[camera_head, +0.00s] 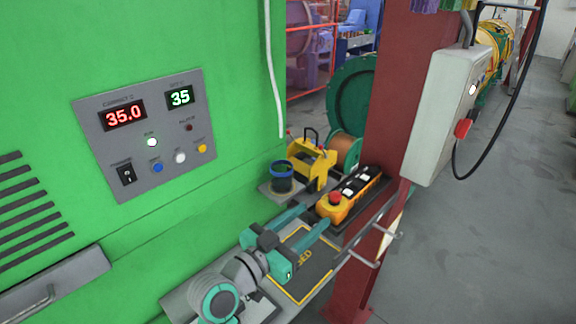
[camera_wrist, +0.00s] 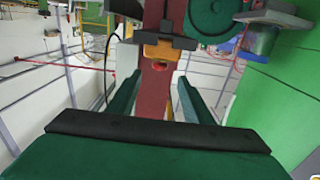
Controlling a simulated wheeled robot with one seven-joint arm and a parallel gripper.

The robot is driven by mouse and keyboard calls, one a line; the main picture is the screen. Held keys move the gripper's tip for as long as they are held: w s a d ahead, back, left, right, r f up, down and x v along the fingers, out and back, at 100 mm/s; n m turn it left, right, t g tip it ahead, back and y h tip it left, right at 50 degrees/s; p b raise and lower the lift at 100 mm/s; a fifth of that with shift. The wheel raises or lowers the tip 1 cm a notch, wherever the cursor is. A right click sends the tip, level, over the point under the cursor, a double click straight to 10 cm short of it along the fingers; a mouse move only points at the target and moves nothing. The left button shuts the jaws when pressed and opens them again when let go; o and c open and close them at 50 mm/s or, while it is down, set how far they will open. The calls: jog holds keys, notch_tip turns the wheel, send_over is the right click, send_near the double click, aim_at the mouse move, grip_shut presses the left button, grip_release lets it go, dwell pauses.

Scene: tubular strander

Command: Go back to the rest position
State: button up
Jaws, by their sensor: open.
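My gripper (camera_head: 313,217) reaches out over a narrow shelf in the head view, its two teal fingers spread with nothing between them. The wrist view also shows my gripper (camera_wrist: 161,88) open, with a clear gap between the fingers. A yellow control box (camera_head: 337,208) with a red button and black and white keys lies just beyond the fingertips. Its orange end (camera_wrist: 163,50) shows ahead of the fingers in the wrist view. I cannot tell whether a fingertip touches the box.
A green machine wall (camera_head: 230,110) with a display panel (camera_head: 146,135) stands at left. A red post (camera_head: 395,100) rises behind the shelf, with a grey box (camera_head: 440,115) on it. A dark cup (camera_head: 281,177) and a yellow tool (camera_head: 313,165) stand behind. Open floor (camera_head: 500,220) lies at right.

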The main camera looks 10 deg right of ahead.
jog(key=s+a+f+n+t+y, duration=0.2)
jog(key=s+f+n+y, duration=0.15)
jog(key=f, duration=0.45)
jog(key=s+a+f+n+t+y, duration=0.1)
jog(key=s+a+f+n+y, duration=0.15)
jog(key=f+n, duration=0.35)
jog(key=s+a+f+n+t+y, duration=0.1)
jog(key=s+f+n+t+y, duration=0.2)
jog(key=f, duration=0.6)
jog(key=s+a+f+m+g+y, duration=0.1)
jog(key=s+a+y, duration=0.1)
jog(key=s, duration=1.1)
jog(key=s+a+f+m+g+y, duration=0.1)
jog(key=s+a+y, duration=0.2)
jog(key=s, duration=1.1)
jog(key=shift+s+a+f, duration=0.2)
jog(key=shift+a+f, duration=0.1)
jog(key=shift+f, duration=0.1)
